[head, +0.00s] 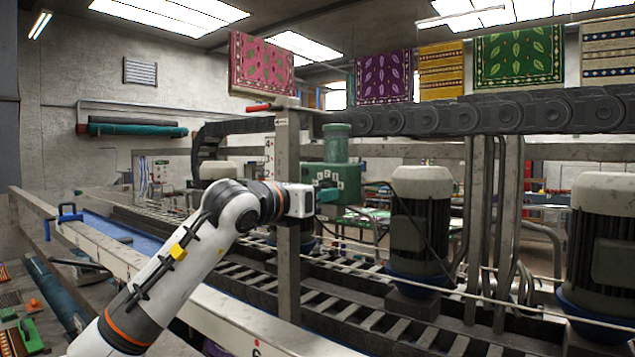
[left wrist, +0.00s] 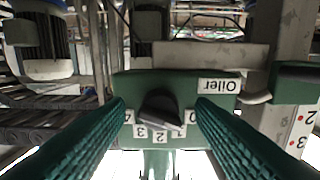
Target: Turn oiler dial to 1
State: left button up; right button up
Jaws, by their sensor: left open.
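The oiler is a green box with a cylinder on top (head: 338,146), mounted by the upright post in the head view. In the left wrist view its green face (left wrist: 185,84) appears upside down with an "Oiler" label (left wrist: 219,86). The black dial knob (left wrist: 159,106) sits on this face, with number labels 0 to 4 around it. I cannot tell surely which number the knob points at. My left gripper (head: 327,194) is open at the oiler's face. Its green ribbed fingers lie on either side of the knob, which appears between them, apart from both. My right gripper is not in view.
A grey post (head: 288,240) stands close beside my left gripper. Motors (head: 420,222) stand right of the oiler. A cable chain (head: 480,115) runs above, and a slatted conveyor (head: 350,310) lies below. A numbered scale (left wrist: 298,130) is beside the oiler.

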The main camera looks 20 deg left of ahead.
pick_arm(q)
jog(key=shift+w+d, duration=0.1)
jog(key=shift+w, duration=0.15)
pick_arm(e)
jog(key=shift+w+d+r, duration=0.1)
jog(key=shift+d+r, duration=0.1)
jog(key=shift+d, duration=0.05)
pick_arm(q)
jog(key=shift+c, duration=0.5)
jog(key=c, duration=0.8)
jog(key=shift+m+b, duration=2.15)
jog(key=shift+m, duration=1.25)
jog(key=shift+c, duration=0.2)
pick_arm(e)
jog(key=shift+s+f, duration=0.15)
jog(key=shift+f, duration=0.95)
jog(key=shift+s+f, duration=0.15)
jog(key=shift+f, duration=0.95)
